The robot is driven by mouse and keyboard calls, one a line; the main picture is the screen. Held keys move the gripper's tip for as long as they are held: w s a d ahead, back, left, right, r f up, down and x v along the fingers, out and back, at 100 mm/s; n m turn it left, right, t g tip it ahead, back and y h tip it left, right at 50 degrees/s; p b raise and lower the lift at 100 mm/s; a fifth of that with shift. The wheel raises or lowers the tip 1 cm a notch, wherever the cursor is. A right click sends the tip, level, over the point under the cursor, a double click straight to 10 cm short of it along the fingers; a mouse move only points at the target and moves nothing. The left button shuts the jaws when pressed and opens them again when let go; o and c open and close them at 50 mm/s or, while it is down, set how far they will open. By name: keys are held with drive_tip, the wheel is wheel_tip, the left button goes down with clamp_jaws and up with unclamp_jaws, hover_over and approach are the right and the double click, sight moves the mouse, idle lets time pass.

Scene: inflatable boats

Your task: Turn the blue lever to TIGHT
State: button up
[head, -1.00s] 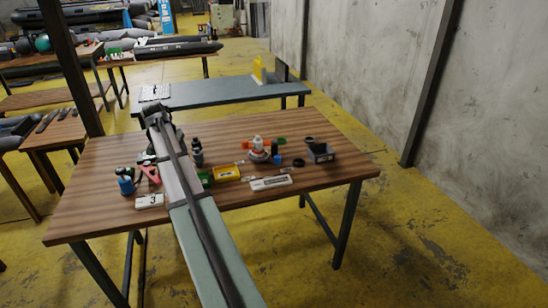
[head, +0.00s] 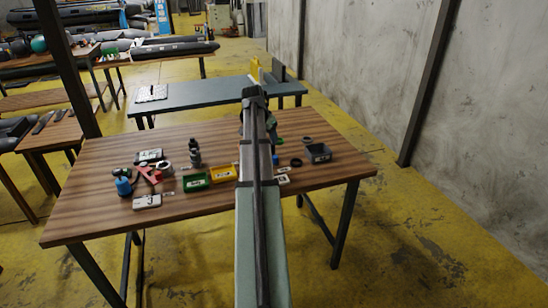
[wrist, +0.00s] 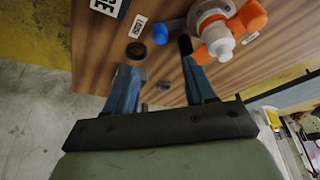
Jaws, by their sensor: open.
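In the wrist view my gripper (wrist: 158,62) is open and empty, its two blue-grey fingers pointing at the wooden table. A white and orange valve-like fitting (wrist: 218,40) stands just beyond the right finger, apart from it as far as I can tell. A small blue piece (wrist: 160,35) lies between the finger directions, further out; I cannot tell whether it is the blue lever. A small white label (wrist: 138,26) lies beside it, its text unclear. In the head view my arm hides the fitting, and the blue piece (head: 275,159) shows just right of the arm.
A black ring (wrist: 136,50) lies near the left finger. In the head view a dark grey box (head: 319,153) stands right of my arm, with green (head: 196,182) and yellow (head: 222,174) trays left. The table's front right is clear.

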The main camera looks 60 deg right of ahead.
sight(274, 157)
drive_tip(key=x, duration=1.3)
drive_tip(key=shift+d+f, duration=0.15)
drive_tip(key=shift+f, duration=0.1)
drive_tip(key=shift+c, duration=0.3)
clamp_jaws()
